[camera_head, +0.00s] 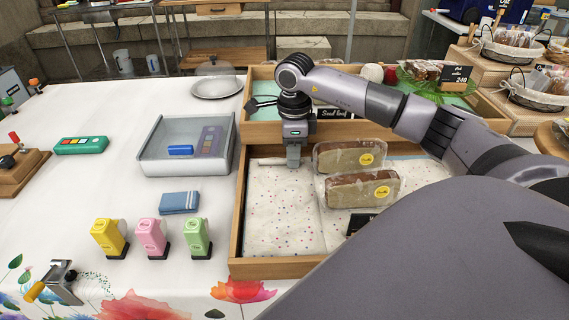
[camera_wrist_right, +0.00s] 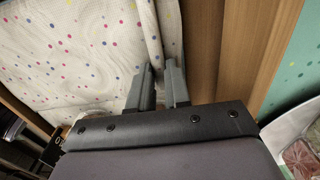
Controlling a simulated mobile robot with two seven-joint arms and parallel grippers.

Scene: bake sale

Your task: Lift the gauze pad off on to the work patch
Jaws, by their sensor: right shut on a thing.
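A white quilted cloth with coloured dots (camera_head: 280,215), which looks like the gauze pad, lies in the left part of the wooden tray. It also shows in the right wrist view (camera_wrist_right: 70,50). My right gripper (camera_head: 293,160) points down at the cloth's far end, left of the wrapped loaves. In the right wrist view its two fingers (camera_wrist_right: 160,76) are close together on a raised fold of this cloth. The fingertips are partly hidden by the fold. No marked work patch can be told apart. My left gripper is not in view.
Two wrapped loaves (camera_head: 362,188) stand right of the cloth inside the wooden tray (camera_head: 240,215). White table is free at far left.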

